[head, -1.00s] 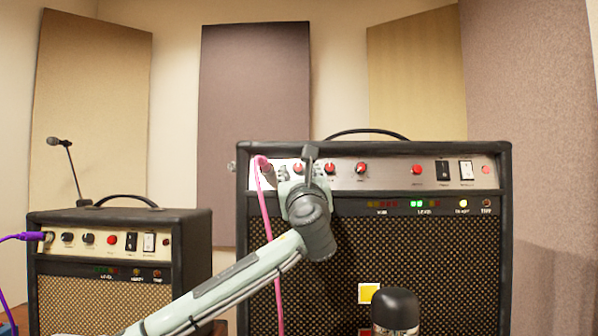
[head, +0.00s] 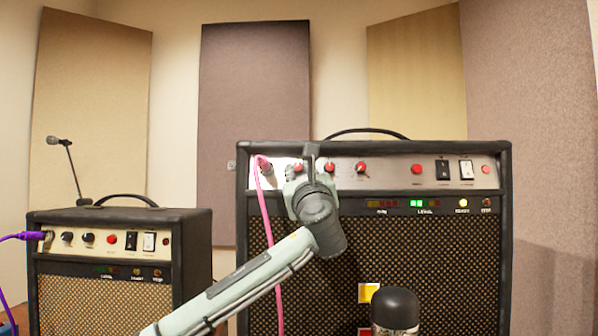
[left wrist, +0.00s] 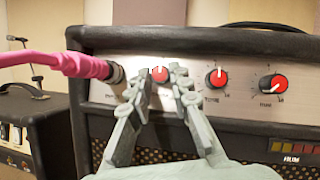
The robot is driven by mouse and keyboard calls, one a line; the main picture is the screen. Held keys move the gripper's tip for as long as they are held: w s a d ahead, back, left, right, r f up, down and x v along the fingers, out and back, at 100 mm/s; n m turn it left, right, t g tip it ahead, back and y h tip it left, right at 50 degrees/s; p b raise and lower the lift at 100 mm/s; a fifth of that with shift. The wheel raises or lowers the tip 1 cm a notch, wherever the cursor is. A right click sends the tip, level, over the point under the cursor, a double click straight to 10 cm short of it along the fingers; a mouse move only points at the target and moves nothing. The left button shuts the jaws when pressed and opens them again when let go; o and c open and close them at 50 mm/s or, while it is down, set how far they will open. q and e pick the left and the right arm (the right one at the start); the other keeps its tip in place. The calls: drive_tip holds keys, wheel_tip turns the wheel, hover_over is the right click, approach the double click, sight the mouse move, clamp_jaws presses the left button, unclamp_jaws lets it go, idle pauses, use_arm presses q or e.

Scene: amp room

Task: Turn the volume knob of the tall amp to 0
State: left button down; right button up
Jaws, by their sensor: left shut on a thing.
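The tall amp (head: 478,262) stands in the middle, with a silver panel along its top. My left gripper (left wrist: 163,78) is at this panel, shut on the leftmost red knob (left wrist: 160,74). The knob shows between the fingertips, with a light mark near its top; its label is hidden by the fingers. In the head view the same knob (head: 299,167) shows just beside the gripper. A tone knob (left wrist: 217,78) and another red knob (left wrist: 273,84) sit apart to its right. My right gripper is not in view.
A pink cable plug (left wrist: 88,67) sits in a jack just left of the gripped knob, close to the fingers. Right of the knobs are switches (head: 442,169) and lamps. A smaller amp (head: 192,250) stands at left with a purple cable (head: 22,237).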

use_arm(q)
drive_tip(key=shift+d+n+y, duration=0.1)
drive_tip(key=shift+n+y, duration=0.3)
drive_tip(key=shift+n, duration=0.2)
drive_tip(key=shift+n+g+y, duration=0.3)
drive_tip(key=shift+n, duration=0.2)
drive_tip(key=n+g+y, duration=0.1)
drive_tip(key=n, duration=0.1)
drive_tip(key=n+y+p, duration=0.1)
drive_tip(key=n, duration=0.1)
drive_tip(key=shift+d+r+g+p, duration=0.2)
drive_tip(key=shift+g+p, duration=0.1)
drive_tip(key=shift+g, duration=0.1)
drive_tip(key=shift+n+g+y+p, duration=0.5)
drive_tip(key=shift+n+y, duration=0.2)
drive_tip(key=shift+n, duration=0.6)
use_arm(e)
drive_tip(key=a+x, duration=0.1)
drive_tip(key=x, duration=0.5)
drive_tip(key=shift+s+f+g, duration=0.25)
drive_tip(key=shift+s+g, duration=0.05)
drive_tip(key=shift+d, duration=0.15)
use_arm(q)
drive_tip(key=c, duration=1.4)
unclamp_jaws()
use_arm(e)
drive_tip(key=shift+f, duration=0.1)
